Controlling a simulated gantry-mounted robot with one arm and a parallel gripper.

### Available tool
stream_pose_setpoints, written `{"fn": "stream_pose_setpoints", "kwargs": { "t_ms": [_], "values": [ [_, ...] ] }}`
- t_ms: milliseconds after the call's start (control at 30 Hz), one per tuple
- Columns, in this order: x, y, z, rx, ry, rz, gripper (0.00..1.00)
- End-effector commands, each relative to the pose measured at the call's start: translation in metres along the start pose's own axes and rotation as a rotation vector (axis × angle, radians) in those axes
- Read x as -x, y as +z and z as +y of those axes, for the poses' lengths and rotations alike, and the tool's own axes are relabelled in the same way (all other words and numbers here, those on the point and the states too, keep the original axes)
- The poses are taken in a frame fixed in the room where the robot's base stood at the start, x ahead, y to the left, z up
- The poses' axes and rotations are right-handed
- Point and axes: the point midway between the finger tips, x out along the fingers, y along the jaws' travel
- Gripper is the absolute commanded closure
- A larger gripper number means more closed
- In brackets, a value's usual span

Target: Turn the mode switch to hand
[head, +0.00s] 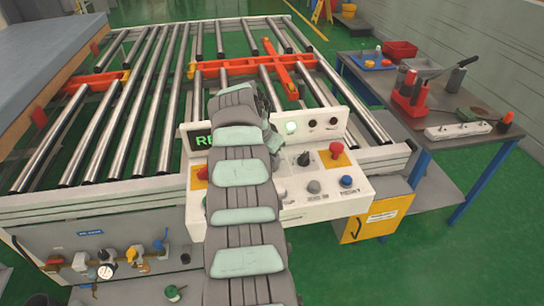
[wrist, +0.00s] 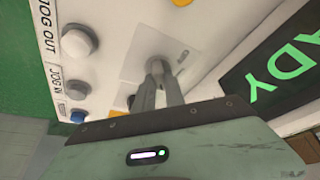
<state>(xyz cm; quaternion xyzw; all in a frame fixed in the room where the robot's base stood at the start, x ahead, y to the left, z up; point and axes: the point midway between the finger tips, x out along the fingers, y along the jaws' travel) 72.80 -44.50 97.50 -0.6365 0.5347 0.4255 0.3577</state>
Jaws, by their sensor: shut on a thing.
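The mode switch (wrist: 157,68) is a small grey knob on a pale square plate on the white control panel, seen in the wrist view. My gripper (wrist: 159,78) has its two fingers shut around this knob, and the fingers cover much of it. The markings around the knob are too small to read, so its setting cannot be told. In the head view my arm reaches over the panel (head: 347,193) and hides its left part. A dark knob (head: 304,158) shows just right of my wrist there.
A green-lettered display (wrist: 285,70) is on the other side. A red stop button (head: 337,148) is at the right. The roller conveyor (head: 160,100) lies behind the panel.

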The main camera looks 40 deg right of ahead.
Motion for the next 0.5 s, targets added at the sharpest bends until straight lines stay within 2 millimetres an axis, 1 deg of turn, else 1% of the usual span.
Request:
{"fn": "stream_pose_setpoints", "kwargs": {
  "t_ms": [267, 500],
  "values": [
    [0.0002, 0.0003, -0.0005, 0.008, -0.003, 0.0, 1.0],
    [-0.0004, 0.0011, 0.0002, 0.072, -0.029, 0.0, 1.0]
  ]
}}
